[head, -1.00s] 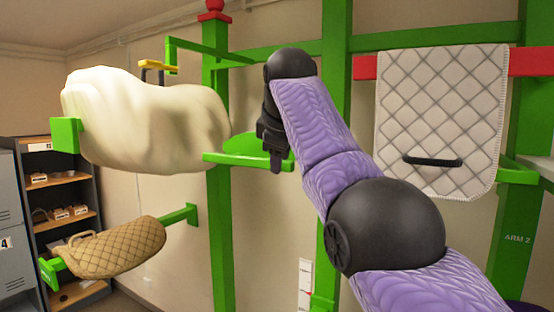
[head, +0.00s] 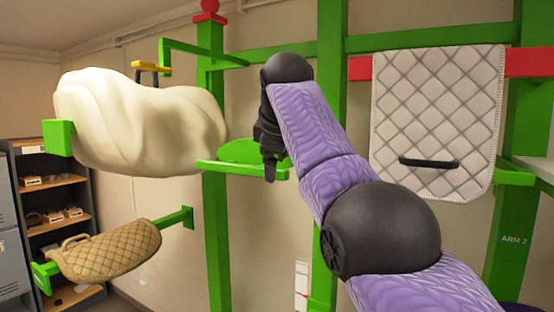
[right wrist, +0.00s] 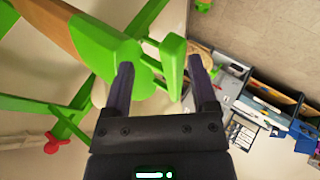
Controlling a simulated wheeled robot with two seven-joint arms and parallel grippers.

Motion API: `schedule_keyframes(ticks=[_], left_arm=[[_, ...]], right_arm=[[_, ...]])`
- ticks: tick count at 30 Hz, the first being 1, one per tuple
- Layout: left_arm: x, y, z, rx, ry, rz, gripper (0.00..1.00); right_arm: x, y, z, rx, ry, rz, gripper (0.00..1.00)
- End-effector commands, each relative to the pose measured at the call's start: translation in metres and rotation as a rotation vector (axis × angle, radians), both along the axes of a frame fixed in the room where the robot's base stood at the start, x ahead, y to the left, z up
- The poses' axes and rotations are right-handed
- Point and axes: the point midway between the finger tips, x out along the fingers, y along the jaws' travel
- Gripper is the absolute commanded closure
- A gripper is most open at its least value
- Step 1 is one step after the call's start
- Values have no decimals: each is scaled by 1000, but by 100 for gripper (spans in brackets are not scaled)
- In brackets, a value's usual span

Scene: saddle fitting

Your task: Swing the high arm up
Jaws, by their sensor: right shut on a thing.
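A green arm with a flat front bar (head: 226,168) and a rounded plate (head: 240,150) stands out beside the green post (head: 213,245). No label shows on it, so I cannot tell by name whether it is the high arm. My right gripper (head: 269,172) is at the right end of this bar. In the right wrist view, the green bar (right wrist: 172,65) lies between the two fingers of my right gripper (right wrist: 160,68), which is shut on it. The exact contact is partly hidden in the head view. My left gripper is not in view.
A cream fleece (head: 140,120) hangs on a green-ended arm at left, above a tan quilted pad (head: 105,250). A thin green bracket (head: 205,52) is higher up. A white quilted pad (head: 435,120) hangs at right on a red bar. Shelves (head: 65,200) stand far left.

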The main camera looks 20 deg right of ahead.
Motion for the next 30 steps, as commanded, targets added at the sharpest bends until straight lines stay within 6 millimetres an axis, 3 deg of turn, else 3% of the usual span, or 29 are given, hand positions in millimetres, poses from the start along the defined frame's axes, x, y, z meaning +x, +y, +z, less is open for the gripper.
schedule_keyframes(ticks=[7,18,30], left_arm=[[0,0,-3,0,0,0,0],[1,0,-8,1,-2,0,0],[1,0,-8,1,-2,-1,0]], right_arm=[[-5,1,7,-2,-6,-1,38],[-61,19,70,-3,-5,-1,38],[-67,21,76,-2,-2,0,38]])
